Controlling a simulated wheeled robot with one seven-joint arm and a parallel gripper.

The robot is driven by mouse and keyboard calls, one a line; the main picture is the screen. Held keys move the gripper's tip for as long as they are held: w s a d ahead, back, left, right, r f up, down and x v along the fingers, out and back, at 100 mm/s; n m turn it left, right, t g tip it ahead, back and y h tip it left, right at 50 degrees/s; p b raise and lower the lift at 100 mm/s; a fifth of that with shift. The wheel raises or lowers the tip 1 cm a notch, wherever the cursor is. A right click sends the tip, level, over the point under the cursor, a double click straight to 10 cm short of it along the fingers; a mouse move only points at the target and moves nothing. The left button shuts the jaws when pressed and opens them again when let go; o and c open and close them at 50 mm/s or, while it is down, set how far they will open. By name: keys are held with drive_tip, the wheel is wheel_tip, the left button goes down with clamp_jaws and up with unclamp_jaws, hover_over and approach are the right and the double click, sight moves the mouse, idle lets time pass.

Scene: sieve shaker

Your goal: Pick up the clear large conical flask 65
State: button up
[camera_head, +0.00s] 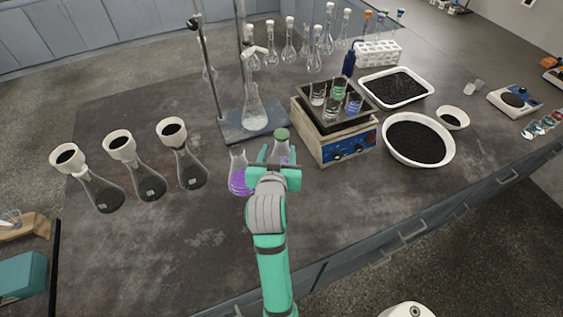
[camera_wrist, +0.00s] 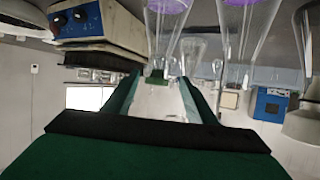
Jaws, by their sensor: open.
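No label "65" is readable, so I cannot tell for sure which conical flask is the clear large one. My gripper (camera_head: 276,162) is open over the front middle of the bench. Just beyond it stands a conical flask (camera_head: 283,149) with a green stopper and a faint violet tint, its lower part hidden by my gripper. In the wrist view, which is upside down, the green stopper (camera_wrist: 157,79) shows between the fingers (camera_wrist: 160,85); contact is not clear. A flask of purple liquid (camera_head: 240,181) stands just left of my gripper. A clear flask (camera_head: 254,113) stands on the retort stand base.
A hot plate (camera_head: 345,148) with several small beakers stands close at right. Three flasks with funnels (camera_head: 148,184) stand at left. Bowls of black grains (camera_head: 447,146) are farther right. The retort stand rod (camera_head: 207,62) rises behind. The front left bench is clear.

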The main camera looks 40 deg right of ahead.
sight(282, 144)
drive_tip(key=x, duration=0.7)
drive_tip(key=shift+d+f, duration=0.2)
drive_tip(key=shift+d, duration=0.05)
drive_tip(key=shift+w+d+f, duration=0.2)
drive_tip(key=shift+w, duration=0.15)
drive_tip(key=shift+s, duration=0.1)
drive_tip(key=shift+d, duration=0.1)
drive_tip(key=c, duration=0.4)
drive_tip(key=shift+s, duration=0.1)
clamp_jaws()
